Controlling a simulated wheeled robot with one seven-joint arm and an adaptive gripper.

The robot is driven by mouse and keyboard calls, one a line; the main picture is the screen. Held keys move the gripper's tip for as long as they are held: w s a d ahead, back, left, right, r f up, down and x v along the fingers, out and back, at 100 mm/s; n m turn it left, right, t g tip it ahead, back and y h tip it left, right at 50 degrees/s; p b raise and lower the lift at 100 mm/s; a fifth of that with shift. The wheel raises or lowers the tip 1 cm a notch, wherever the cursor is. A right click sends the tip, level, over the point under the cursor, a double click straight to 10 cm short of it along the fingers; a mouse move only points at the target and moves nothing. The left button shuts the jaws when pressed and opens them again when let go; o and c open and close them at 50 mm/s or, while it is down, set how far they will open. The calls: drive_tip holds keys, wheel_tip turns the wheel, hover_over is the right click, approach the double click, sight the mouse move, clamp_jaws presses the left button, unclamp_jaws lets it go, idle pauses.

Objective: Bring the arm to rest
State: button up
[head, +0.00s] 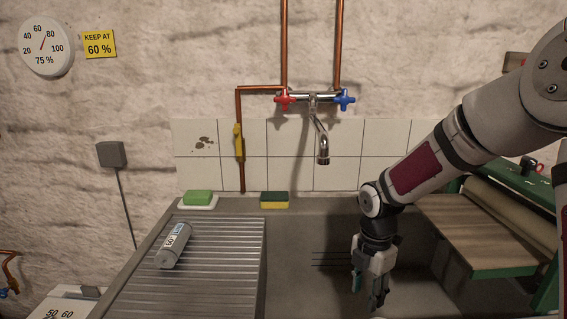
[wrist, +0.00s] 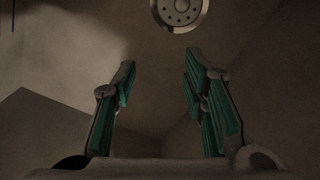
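My gripper (head: 374,292) hangs pointing down in or over the dark sink basin (head: 310,285), at the end of my bent arm, which comes in from the right. In the wrist view the two teal-padded fingers of my gripper (wrist: 160,66) stand well apart with nothing between them. A round metal drain (wrist: 180,12) shows beyond the fingertips on the basin floor. How far the fingertips are from the floor I cannot tell.
A grey cylinder (head: 174,246) lies on the ribbed drainboard (head: 220,265). A green soap (head: 198,197) and a yellow sponge (head: 274,200) sit on the back ledge. The faucet (head: 322,150) overhangs the basin. A green-framed roller machine (head: 490,270) stands close on the right.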

drive_tip(key=s+r+m, duration=0.4)
drive_tip(key=s+r, duration=0.1)
drive_tip(key=s+d+r+m+h, duration=0.1)
drive_tip(key=s+r+m, duration=0.3)
drive_tip(key=s+r, duration=0.1)
drive_tip(key=s+d+r+m+h, duration=0.1)
drive_tip(key=s+r+m, duration=0.3)
drive_tip(key=s+r, duration=0.1)
drive_tip(key=shift+s+d+t, duration=0.15)
drive_tip(key=shift+s+t, duration=0.05)
drive_tip(key=shift+t, duration=0.1)
drive_tip(key=s+a+r+m+t+y, duration=0.1)
drive_tip(key=s+m, duration=0.5)
drive_tip(key=s, duration=0.3)
drive_tip(key=s+a+r+m+y, duration=0.1)
drive_tip(key=s+r+m, duration=0.1)
drive_tip(key=s+m, duration=0.5)
wheel_tip(320, 180, up, 16)
drive_tip(key=s+n+t+p, duration=0.1)
drive_tip(key=t+p, duration=0.1)
drive_tip(key=p, duration=1.2)
drive_tip(key=shift+t, duration=0.4)
drive_tip(key=shift+d, duration=0.1)
